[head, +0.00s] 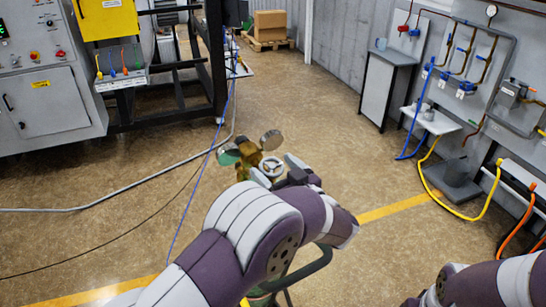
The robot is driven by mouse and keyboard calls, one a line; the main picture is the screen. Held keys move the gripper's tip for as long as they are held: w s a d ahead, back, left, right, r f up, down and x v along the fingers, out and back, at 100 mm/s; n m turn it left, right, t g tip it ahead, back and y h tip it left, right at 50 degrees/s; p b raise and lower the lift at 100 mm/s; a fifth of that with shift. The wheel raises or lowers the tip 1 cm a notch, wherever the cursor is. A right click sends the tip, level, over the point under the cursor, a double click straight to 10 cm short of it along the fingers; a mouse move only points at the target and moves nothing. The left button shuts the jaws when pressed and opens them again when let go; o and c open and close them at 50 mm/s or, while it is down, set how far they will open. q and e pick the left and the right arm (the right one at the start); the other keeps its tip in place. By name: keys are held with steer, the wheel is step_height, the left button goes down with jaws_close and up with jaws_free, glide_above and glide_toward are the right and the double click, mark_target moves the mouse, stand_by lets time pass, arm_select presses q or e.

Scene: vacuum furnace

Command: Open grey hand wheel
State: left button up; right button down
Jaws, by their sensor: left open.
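Whether the fingers touch the wheel I cannot tell. My left forearm and wrist hide much of what is below the wheel. Part of a green cylinder (262,298) shows low in the picture, under my arm. My right arm shows at the bottom right, and its gripper is out of the picture.
A grey cabinet (45,105) and a black frame (165,110) stand at the left. Cables and a blue hose (207,155) cross the floor. A wall panel with pipes and yellow and orange hoses (455,212) is at the right.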

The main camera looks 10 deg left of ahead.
arm_select(q)
steer(key=shift+w+a, duration=0.25)
steer(key=shift+a, duration=0.6)
steer(key=shift+d, duration=0.15)
steer(key=shift+c, duration=0.7)
steer(key=c, duration=0.8)
steer(key=shift+c, duration=0.2)
